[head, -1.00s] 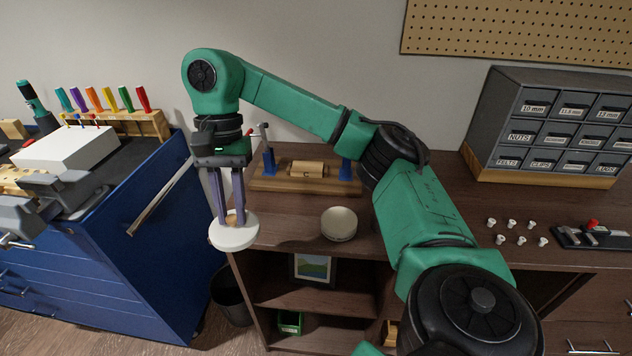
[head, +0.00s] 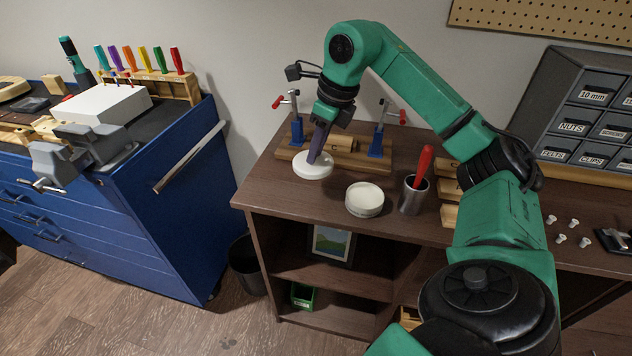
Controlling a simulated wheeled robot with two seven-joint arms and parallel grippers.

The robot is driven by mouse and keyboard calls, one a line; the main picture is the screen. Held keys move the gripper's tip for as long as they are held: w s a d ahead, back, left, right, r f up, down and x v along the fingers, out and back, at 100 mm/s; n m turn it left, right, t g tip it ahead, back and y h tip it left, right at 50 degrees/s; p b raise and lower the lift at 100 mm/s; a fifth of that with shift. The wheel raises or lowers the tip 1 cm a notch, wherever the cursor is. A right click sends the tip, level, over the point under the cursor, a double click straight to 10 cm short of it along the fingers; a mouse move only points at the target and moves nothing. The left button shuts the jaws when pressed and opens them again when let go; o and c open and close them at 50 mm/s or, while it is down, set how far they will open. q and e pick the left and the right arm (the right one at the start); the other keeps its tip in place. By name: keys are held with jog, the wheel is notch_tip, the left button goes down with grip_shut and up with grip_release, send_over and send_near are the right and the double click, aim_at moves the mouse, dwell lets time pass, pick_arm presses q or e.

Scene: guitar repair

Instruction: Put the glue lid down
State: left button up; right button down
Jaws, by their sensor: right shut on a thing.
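The glue lid (head: 312,168), a round white disc, is at the left end of the brown cabinet top (head: 285,195). It lies flat and looks to be on the surface or just above it; I cannot tell which. My right gripper (head: 316,158) points down over it and is shut on it from above. The fingers hide the part they grip. A round, pale cream pot (head: 365,201), likely the glue pot, stands to the right of the lid, apart from it. My left gripper is not in view.
A wooden board with blue clamps (head: 378,143) stands behind the lid. A metal cup with a red-handled tool (head: 411,194) stands right of the pot. A blue workbench (head: 150,225) is at left, across a gap with a dark bin (head: 246,268).

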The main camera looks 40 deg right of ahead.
aim_at(313, 192)
notch_tip(313, 192, down, 9)
jog(key=shift+r+b, duration=0.1)
jog(key=shift+b, duration=0.45)
jog(key=shift+s, duration=0.1)
jog(key=c, duration=0.7)
grip_release()
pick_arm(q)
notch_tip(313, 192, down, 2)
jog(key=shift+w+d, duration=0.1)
pick_arm(e)
jog(key=p+v, duration=0.1)
jog(key=v, duration=1.1)
jog(key=shift+a+r+p, duration=0.1)
jog(key=shift+p, duration=0.25)
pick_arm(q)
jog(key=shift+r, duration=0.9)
